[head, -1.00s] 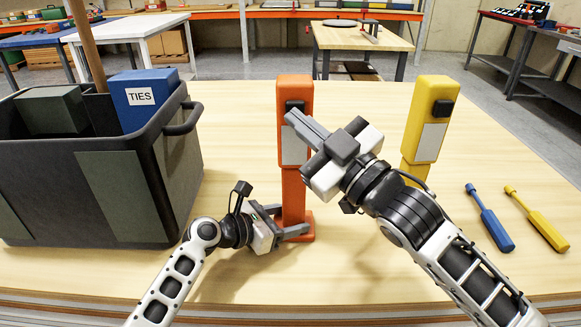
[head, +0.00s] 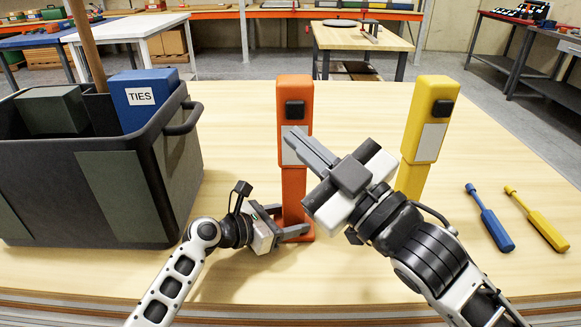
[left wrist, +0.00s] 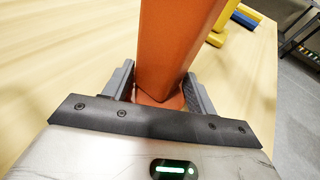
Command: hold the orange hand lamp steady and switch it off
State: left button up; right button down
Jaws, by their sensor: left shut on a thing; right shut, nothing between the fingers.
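The orange hand lamp (head: 294,90) stands upright on the table, with a black switch (head: 295,110) near its top and a pale panel below. My left gripper (head: 288,222) is shut on the lamp's lower stem, just above its base. In the left wrist view the orange stem (left wrist: 178,45) rises between the two fingers (left wrist: 160,88). My right gripper (head: 290,140) is shut and empty. Its fingertips are in front of the lamp's pale panel, a little below the switch. I cannot tell whether they touch the lamp. Part of the panel is hidden behind them.
A yellow hand lamp (head: 431,110) stands to the right. A blue screwdriver (head: 490,218) and a yellow screwdriver (head: 538,218) lie further right. A dark crate (head: 85,185) with a blue TIES box (head: 145,98) stands at left. The table behind the lamps is clear.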

pick_arm(q)
jog(key=shift+s+f, duration=0.2)
jog(key=shift+f, duration=0.3)
pick_arm(e)
jog(key=shift+s, duration=0.35)
pick_arm(q)
jog(key=o, duration=0.9)
jog(key=shift+c, duration=0.2)
jog(key=v, duration=0.8)
jog(key=r+v, duration=0.1)
jog(key=v, duration=0.3)
jog(key=shift+w, duration=0.15)
pick_arm(e)
jog(key=shift+f, duration=0.1)
